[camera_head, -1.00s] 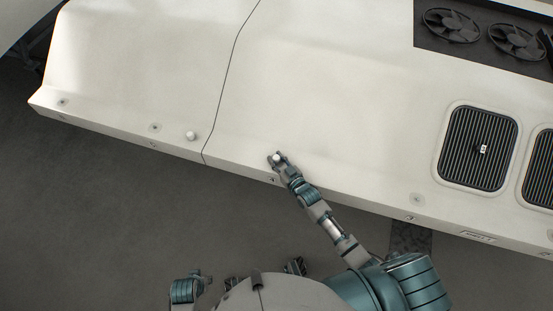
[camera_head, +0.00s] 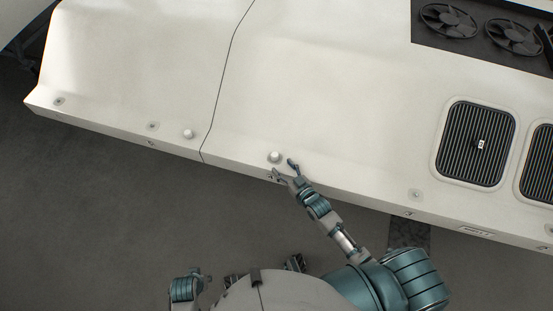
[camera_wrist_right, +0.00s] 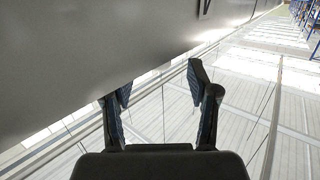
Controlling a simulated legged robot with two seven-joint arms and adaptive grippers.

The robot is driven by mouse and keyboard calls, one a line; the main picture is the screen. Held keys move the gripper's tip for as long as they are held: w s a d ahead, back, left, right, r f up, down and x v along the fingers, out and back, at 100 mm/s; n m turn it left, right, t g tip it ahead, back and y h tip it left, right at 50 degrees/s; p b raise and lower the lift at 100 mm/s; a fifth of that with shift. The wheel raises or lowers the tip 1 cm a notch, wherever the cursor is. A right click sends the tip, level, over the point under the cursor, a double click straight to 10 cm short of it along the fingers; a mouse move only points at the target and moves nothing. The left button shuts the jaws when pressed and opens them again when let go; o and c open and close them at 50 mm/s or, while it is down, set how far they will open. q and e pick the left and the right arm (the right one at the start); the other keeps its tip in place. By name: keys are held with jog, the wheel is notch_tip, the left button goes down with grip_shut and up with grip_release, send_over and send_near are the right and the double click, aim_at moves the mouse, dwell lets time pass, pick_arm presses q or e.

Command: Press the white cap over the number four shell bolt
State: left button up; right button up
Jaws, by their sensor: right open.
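A small white cap (camera_head: 275,156) sits on the near edge of the pale shell (camera_head: 330,110), with a darker ring around its foot. Whether it is fully seated cannot be told. My right gripper (camera_head: 283,168) is open and empty. Its two spread fingers lie on the near and right sides of the cap, apart from it in the head view. The wrist view shows the open fingers (camera_wrist_right: 160,88) with nothing between them, beside the grey shell side (camera_wrist_right: 90,60). Bolt numbers are too small to read. No fingers of my left gripper can be made out.
Another white knob-like cap (camera_head: 188,133) stands left of the seam. Bare bolt spots show at the left (camera_head: 152,126), far left (camera_head: 58,101) and right (camera_head: 415,194). A vent grille (camera_head: 475,145) lies to the right. Dark open floor (camera_head: 90,210) is in front.

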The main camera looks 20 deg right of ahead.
jog(key=v, duration=0.5)
jog(key=shift+s+d+r, duration=0.2)
jog(key=shift+s+d, duration=0.05)
jog(key=shift+d, duration=0.05)
